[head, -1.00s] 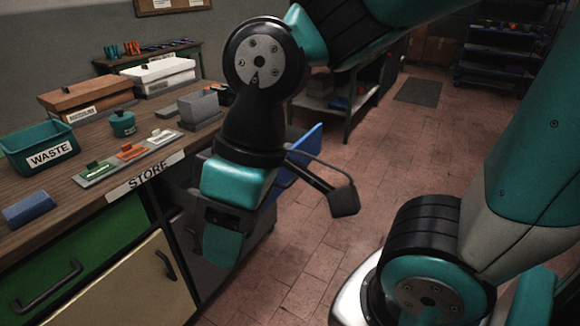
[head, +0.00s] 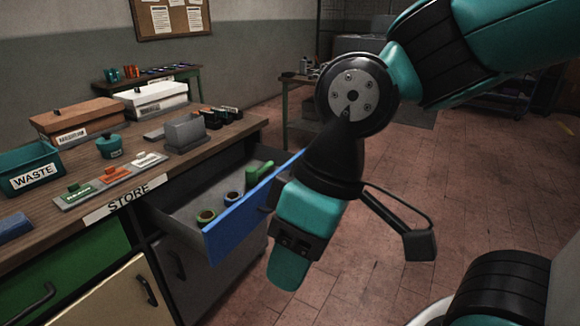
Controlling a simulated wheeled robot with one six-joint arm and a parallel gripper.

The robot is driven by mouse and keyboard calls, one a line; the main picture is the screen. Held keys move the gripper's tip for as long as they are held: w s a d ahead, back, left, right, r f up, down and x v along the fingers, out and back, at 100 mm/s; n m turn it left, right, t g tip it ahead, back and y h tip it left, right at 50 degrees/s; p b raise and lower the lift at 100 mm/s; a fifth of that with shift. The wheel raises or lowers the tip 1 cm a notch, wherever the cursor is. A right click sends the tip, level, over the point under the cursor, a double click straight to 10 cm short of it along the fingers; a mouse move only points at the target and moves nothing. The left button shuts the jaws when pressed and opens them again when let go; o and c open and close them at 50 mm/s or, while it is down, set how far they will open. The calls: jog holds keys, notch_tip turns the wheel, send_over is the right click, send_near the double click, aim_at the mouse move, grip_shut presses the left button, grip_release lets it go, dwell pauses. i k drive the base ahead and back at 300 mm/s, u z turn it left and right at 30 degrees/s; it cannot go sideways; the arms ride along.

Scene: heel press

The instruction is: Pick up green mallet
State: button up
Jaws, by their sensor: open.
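A green object (head: 259,172), which looks like the green mallet, lies in the open drawer towards its far right end. Its right part is close to the drawer front in the picture, and its full shape is hard to make out. My gripper (head: 289,268) hangs in front and to the right of the drawer, apart from the green object and pointing down. It is open and holds nothing that I can see; the gap between its fingers is hard to see from this side.
The drawer (head: 180,212) has a blue front and also holds two round blue-rimmed items (head: 206,216). The wooden counter (head: 60,218) above bears a teal WASTE bin (head: 32,172), lidded boxes (head: 78,120) and a grey block (head: 185,135). The tiled floor at right is open.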

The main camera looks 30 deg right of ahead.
aim_at(252, 174)
jog(key=z, duration=0.65)
jog(key=i, duration=1.4)
jog(key=u, duration=0.5)
jog(key=i, duration=0.45)
jog(key=u, duration=0.45)
